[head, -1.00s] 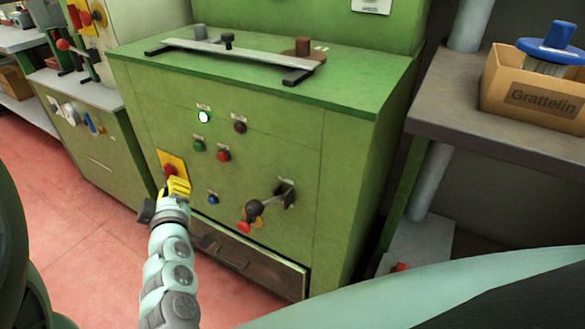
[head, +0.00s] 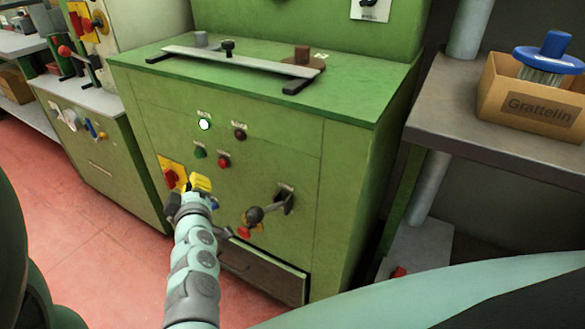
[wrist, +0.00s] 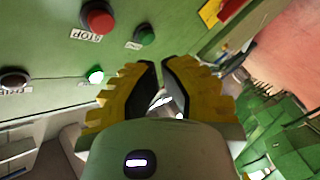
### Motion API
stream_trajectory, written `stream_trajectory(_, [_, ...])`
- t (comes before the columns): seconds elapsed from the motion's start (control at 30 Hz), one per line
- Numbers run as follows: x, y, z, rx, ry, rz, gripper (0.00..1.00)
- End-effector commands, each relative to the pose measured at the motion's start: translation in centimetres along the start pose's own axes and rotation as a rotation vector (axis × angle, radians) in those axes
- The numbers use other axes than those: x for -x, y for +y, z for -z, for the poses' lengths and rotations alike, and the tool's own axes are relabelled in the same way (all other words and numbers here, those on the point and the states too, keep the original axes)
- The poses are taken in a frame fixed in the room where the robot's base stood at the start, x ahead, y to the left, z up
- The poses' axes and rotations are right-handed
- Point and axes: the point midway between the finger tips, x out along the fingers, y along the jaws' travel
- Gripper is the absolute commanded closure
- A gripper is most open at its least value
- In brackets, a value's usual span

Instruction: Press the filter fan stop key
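The green machine cabinet (head: 290,160) carries a red button (head: 224,162) beside a green button (head: 200,152). In the wrist view the red button (wrist: 97,17) has a label reading STOP, and the green button (wrist: 144,35) is beside it. My gripper (head: 202,180) is below and left of the red button in the head view, apart from it. In the wrist view my gripper's yellow fingers (wrist: 159,66) have their tips nearly together, with nothing held between them. The words "filter fan" are not readable.
A lit white lamp (head: 204,124) and a dark button (head: 239,134) are above. A red switch on a yellow plate (head: 170,178) is left of my gripper. A blue button is partly hidden.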

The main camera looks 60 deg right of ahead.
Motion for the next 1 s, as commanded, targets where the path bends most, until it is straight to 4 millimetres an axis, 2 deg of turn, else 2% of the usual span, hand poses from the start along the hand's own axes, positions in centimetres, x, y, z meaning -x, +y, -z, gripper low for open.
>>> stream_trajectory(0.1, [-1.0, 1.2, -0.8, -0.001, -0.004, -0.005, 1.0])
stream_trajectory(0.4, [-2.6, 2.0, -2.1, -0.001, -0.003, -0.001, 1.0])
stream_trajectory(0.77, [-2.7, 2.0, -2.1, -0.002, -0.001, 0.001, 1.0])
stream_trajectory(0.8, [-2.7, 2.0, -2.1, -0.002, 0.0, 0.001, 0.96])
stream_trajectory(0.87, [-2.7, 2.0, -2.1, -0.002, 0.0, 0.001, 1.0])
stream_trajectory(1.0, [-2.7, 2.0, -2.1, -0.002, 0.0, 0.001, 1.0])
